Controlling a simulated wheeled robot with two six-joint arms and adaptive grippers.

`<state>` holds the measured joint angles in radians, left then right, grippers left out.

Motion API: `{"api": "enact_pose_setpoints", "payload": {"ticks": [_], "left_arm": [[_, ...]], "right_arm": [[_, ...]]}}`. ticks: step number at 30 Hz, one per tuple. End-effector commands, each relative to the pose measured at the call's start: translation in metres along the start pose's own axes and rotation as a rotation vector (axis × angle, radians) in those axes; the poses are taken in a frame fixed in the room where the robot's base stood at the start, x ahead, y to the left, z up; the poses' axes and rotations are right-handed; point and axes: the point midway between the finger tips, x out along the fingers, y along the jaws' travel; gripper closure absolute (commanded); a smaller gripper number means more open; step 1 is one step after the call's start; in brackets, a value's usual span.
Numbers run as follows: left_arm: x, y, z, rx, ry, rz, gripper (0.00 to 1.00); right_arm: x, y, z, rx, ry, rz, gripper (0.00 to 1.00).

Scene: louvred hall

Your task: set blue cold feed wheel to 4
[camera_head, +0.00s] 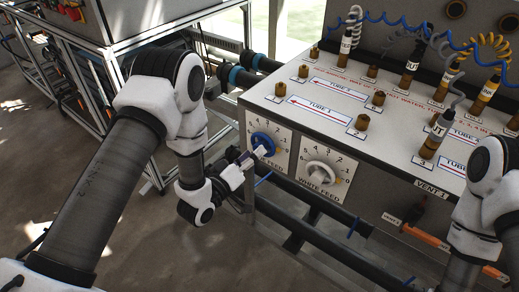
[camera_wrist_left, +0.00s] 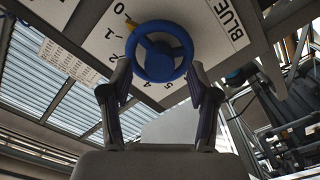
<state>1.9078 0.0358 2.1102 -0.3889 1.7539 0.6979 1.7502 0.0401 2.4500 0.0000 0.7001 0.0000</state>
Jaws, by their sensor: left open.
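The blue cold feed wheel (camera_head: 263,143) sits on a white numbered dial plate on the front of the grey cabinet. In the left wrist view the blue wheel (camera_wrist_left: 160,50) shows its rim and spokes, with part of the scale around it. My left gripper (camera_head: 250,159) is at the wheel's lower left. In the wrist view its two fingers (camera_wrist_left: 158,70) are spread, one at each side of the wheel's near rim. I cannot tell whether they touch it.
A white feed wheel (camera_head: 319,175) is on its own dial to the right. The cabinet top (camera_head: 330,110) carries brass fittings and tubes with coiled hoses. Dark pipes (camera_head: 310,205) run below the dials. A metal frame (camera_head: 105,60) stands at the left.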

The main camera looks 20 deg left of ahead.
Motion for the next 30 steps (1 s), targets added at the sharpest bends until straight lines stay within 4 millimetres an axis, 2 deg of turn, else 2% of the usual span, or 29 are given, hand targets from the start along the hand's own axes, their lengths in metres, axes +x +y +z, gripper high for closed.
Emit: {"api": "enact_pose_setpoints", "payload": {"ticks": [3,8,15,21,22,28,30], "left_arm": [[0.015,0.0,0.0,0.001,0.001,0.003,0.4],[0.017,0.0,0.0,0.0,0.001,0.001,0.4],[0.031,0.001,0.0,0.001,0.0,0.002,0.4],[0.033,0.001,-0.001,0.001,0.002,0.003,0.4],[0.033,0.001,-0.001,0.001,0.002,0.003,0.3],[0.033,0.002,-0.001,0.002,0.003,0.005,1.0],[0.034,0.002,-0.002,0.003,0.004,0.006,1.0]], "right_arm": [[0.003,0.0,0.0,0.0,0.0,0.0,0.6],[0.003,0.0,0.0,0.0,0.0,0.0,0.6],[0.005,0.0,0.0,0.0,0.0,0.0,0.6],[0.005,0.0,0.0,0.0,0.0,0.0,0.6],[0.005,0.0,0.0,0.0,0.0,0.0,0.6],[0.005,0.0,0.0,0.0,0.0,0.0,0.6],[0.004,0.0,0.0,0.0,0.0,0.0,0.6]]}}
